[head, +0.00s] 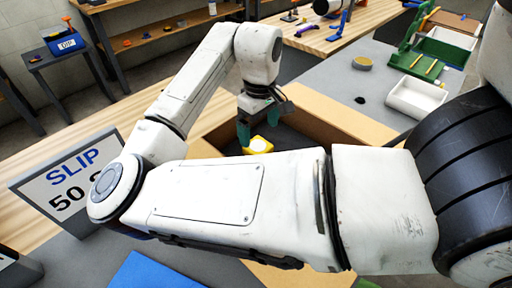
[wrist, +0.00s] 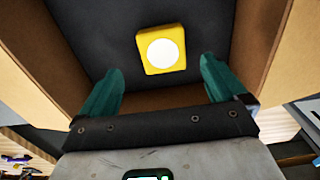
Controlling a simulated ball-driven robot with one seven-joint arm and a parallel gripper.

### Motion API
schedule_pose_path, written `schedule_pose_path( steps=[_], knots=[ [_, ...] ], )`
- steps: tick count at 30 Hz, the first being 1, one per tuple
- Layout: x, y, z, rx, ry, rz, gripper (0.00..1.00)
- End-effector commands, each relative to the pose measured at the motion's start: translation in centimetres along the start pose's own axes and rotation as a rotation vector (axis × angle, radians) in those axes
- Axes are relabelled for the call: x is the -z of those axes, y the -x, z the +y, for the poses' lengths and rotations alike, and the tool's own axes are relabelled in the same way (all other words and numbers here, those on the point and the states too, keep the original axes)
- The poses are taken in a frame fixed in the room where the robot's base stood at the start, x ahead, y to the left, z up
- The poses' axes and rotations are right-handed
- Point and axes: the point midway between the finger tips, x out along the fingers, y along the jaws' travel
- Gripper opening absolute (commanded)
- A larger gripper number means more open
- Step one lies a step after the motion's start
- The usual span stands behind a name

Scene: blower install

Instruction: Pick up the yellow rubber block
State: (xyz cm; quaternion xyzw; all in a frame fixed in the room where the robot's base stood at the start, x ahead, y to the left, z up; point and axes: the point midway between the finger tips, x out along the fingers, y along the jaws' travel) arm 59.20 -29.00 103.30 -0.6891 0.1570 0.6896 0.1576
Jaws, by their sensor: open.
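The yellow rubber block (wrist: 147,34) has a round white top face and sits on the dark floor of a cardboard box (wrist: 262,50). In the head view the block (head: 259,145) shows just below my gripper (head: 258,128), inside the same box (head: 345,116). My gripper is open, with its green fingers pointing down into the box. In the wrist view the two fingertips (wrist: 162,75) are apart and empty, and the block lies beyond them, roughly centred between them. My arm hides the near part of the box in the head view.
Box walls stand close around my gripper. A sign reading SLIP (head: 68,180) stands at left. A white bin (head: 416,97), a green tray (head: 441,57) and a yellowish round tin (head: 362,63) are at the upper right. A blue mat (head: 155,272) lies at the front.

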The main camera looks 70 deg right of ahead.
Motion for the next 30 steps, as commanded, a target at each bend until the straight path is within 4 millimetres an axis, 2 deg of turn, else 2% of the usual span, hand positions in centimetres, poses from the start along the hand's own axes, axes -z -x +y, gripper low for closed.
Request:
schedule_pose_path(
  steps=[5,15,24,30],
  knots=[
    [0.0,-1.1,-0.1,0.0,0.0,-0.001,0.98],
    [0.1,-5.4,-0.4,0.0,-0.001,0.0,0.98],
    [0.1,-5.9,-0.4,0.0,-0.001,0.0,0.98],
    [0.1,-5.9,-0.4,0.0,-0.001,0.0,0.79]
  ],
)
